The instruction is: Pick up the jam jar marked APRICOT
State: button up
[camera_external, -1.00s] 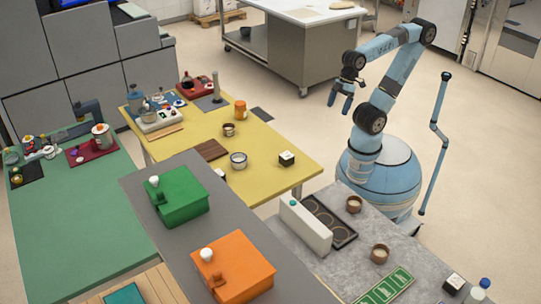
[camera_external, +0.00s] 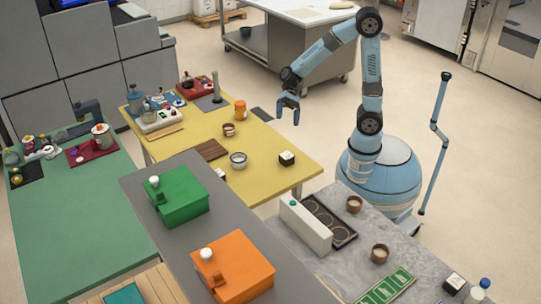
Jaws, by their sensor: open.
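An orange jar (camera_external: 240,110) stands upright near the far right edge of the yellow table (camera_external: 262,163). It looks like a jam jar, but its label is too small to read. My gripper (camera_external: 287,116) is open and empty, pointing down, to the right of the orange jar and apart from it. It appears just beyond the table's right edge.
A brown cup (camera_external: 229,130) stands close to the orange jar, and a dark flat pad (camera_external: 262,114) lies between jar and gripper. A metal bowl (camera_external: 238,160), a brown board (camera_external: 211,150) and a black-and-white box (camera_external: 286,159) sit nearer.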

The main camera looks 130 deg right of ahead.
jog(key=w+d+f+m+t, duration=0.1)
jog(key=d+f+m+t, duration=0.15)
jog(key=d, duration=0.35)
jog(key=w+d+f+m+t, duration=0.1)
jog(key=d+m+t, duration=0.15)
jog(key=d, duration=0.25)
jog(key=m+t+h, duration=0.4)
jog(key=m+h, duration=1.1)
jog(key=m, duration=0.3)
send_near(237, 104)
jog(key=x, duration=0.4)
jog(key=shift+w+d+f, duration=0.3)
jog(key=shift+f, duration=0.05)
jog(key=shift+f+x, duration=0.15)
jog(key=shift+x, duration=1.15)
jog(key=shift+f+x, duration=0.15)
jog(key=shift+x, duration=1.2)
jog(key=shift+s+d, duration=0.1)
jog(key=shift+d, duration=0.05)
jog(key=c, duration=1.4)
jog(key=shift+r, duration=0.15)
